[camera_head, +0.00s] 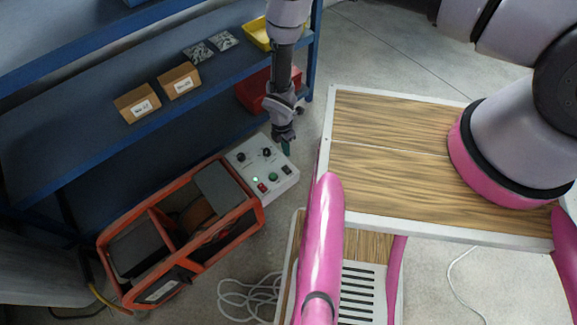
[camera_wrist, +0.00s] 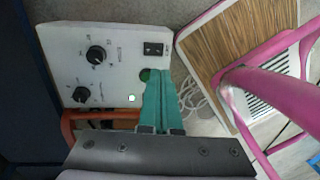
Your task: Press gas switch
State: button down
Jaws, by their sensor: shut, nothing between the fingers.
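A white control box (camera_head: 249,164) sits on the machine's end and fills the upper left of the wrist view (camera_wrist: 70,40). A black rocker switch (camera_wrist: 156,49) is near its edge; it also shows in the head view (camera_head: 287,170). Two black knobs (camera_wrist: 96,54) (camera_wrist: 81,95), a green button (camera_wrist: 145,75) and a lit indicator (camera_wrist: 131,98) share the panel. I cannot read which control is marked gas. My gripper (camera_wrist: 162,72) is shut and empty. Its green fingertips appear just below the rocker switch and partly cover the green button. Contact cannot be told.
The box belongs to an orange-framed machine (camera_head: 258,203). A blue shelf (camera_head: 75,138) with small cartons (camera_head: 137,104) and a red bin (camera_head: 252,94) stands behind. A wood-topped cart (camera_head: 390,180) with pink rails is close on the right. A white cable (camera_head: 245,291) lies on the floor.

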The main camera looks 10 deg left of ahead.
aim_at(289, 171)
jog(key=f, duration=0.6)
jog(key=d+f, duration=0.1)
jog(key=f, duration=0.3)
jog(key=shift+s+f, duration=0.1)
jog(key=shift+s, duration=0.3)
jog(key=shift+f, duration=0.2)
